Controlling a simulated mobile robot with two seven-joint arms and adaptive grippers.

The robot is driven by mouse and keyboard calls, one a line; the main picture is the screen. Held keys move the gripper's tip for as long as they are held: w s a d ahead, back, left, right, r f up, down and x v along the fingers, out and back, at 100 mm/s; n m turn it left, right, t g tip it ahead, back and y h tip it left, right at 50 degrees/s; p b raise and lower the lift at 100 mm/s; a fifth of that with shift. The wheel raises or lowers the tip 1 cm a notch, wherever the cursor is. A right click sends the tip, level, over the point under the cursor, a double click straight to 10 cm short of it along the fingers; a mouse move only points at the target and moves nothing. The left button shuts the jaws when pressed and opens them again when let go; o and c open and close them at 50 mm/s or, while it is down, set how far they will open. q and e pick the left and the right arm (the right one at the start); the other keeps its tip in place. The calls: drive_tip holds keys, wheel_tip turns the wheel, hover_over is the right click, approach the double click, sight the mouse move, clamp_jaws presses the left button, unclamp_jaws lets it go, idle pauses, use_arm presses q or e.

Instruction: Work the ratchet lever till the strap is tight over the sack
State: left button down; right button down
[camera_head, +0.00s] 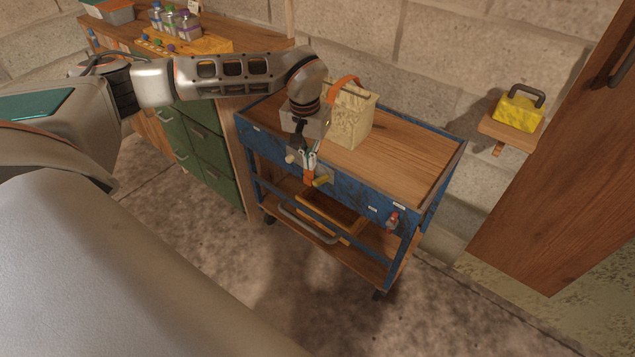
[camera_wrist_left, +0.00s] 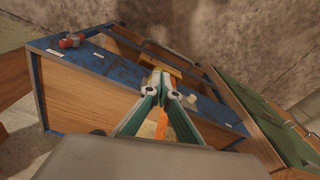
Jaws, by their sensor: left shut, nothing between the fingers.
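The cream sack (camera_head: 352,118) stands on the wooden top of a blue cart, with an orange strap (camera_head: 345,82) over it. My left gripper (camera_head: 312,163) is shut and empty, pointing down right at the lever. Orange webbing (camera_wrist_left: 182,122) shows behind the fingers. My right gripper is not in view.
The cart (camera_head: 425,160) has a red knob (camera_head: 392,220) on its front and a lower shelf with a wooden tray. A green drawer cabinet (camera_head: 205,150) stands close on the left. A yellow block with a handle (camera_head: 518,113) sits on a wall shelf. The cart top's right half is clear.

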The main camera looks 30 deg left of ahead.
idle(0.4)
use_arm(q)
drive_tip(key=w+f+n+p, duration=0.1)
drive_tip(key=n, duration=1.1)
drive_tip(key=w+f+n+p, duration=0.1)
drive_tip(key=n, duration=1)
drive_tip(key=w+f+n+p, duration=0.1)
drive_tip(key=n, duration=1.1)
drive_tip(key=shift+w+a+n, duration=0.2)
drive_tip(key=shift+a+n, duration=0.1)
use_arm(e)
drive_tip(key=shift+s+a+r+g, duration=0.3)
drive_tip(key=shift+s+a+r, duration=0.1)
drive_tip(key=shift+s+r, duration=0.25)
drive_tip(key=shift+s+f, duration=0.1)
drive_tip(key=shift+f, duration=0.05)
